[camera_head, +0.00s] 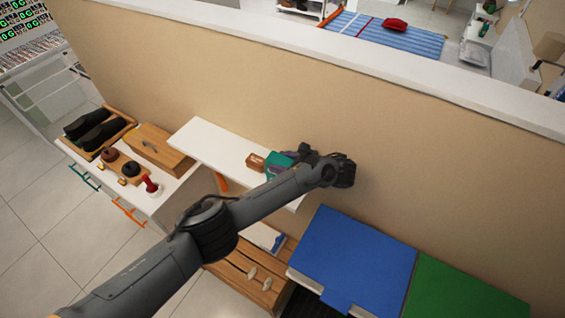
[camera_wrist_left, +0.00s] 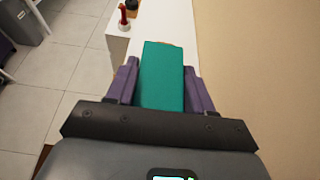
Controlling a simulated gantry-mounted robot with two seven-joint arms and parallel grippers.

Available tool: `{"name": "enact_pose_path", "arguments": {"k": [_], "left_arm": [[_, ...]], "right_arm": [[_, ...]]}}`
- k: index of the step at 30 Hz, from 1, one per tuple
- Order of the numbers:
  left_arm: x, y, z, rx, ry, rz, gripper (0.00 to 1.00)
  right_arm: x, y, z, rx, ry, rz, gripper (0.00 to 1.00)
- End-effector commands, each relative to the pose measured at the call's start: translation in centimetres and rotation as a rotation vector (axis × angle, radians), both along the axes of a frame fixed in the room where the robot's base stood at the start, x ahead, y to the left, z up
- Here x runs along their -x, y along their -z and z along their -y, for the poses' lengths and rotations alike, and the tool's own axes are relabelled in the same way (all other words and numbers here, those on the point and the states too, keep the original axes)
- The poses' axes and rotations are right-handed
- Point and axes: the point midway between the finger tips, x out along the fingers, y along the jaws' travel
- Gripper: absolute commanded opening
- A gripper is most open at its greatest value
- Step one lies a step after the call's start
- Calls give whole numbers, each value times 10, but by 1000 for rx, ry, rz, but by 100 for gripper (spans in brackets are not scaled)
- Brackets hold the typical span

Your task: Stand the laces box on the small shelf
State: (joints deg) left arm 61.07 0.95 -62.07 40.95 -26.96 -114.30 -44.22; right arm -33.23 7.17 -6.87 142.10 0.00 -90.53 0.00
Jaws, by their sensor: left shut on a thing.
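The teal laces box (camera_head: 277,166) is at the right part of the white small shelf (camera_head: 213,146) on the beige wall. My left gripper (camera_head: 294,160) is shut on it, coming from the right side. In the left wrist view the teal box (camera_wrist_left: 162,78) sits between the two purple fingers, with its flat face showing. My arm and gripper hide part of the box and the shelf's right end. I cannot tell whether the box touches the shelf. My right gripper is not in view.
A small brown box (camera_head: 255,162) is on the shelf just left of the teal box. The shelf's left part is bare. Left below are a wooden box (camera_head: 160,150), a shoe tray (camera_head: 98,133) and a red-handled item (camera_head: 151,187). Blue (camera_head: 350,258) and green (camera_head: 455,293) panels lie right.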

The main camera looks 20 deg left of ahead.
Motion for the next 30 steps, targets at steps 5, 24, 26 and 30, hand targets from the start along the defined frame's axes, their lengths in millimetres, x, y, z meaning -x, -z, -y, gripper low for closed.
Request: {"name": "enact_pose_path", "arguments": {"k": [5,24,26,30], "left_arm": [[0,3,0,0,0,0,64],[3,-10,19,1,2,0,77],[4,-15,28,0,1,-1,77],[8,-25,52,1,1,-1,77]], "right_arm": [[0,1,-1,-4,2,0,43],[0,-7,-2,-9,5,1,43],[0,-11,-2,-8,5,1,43],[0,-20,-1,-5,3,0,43]]}}
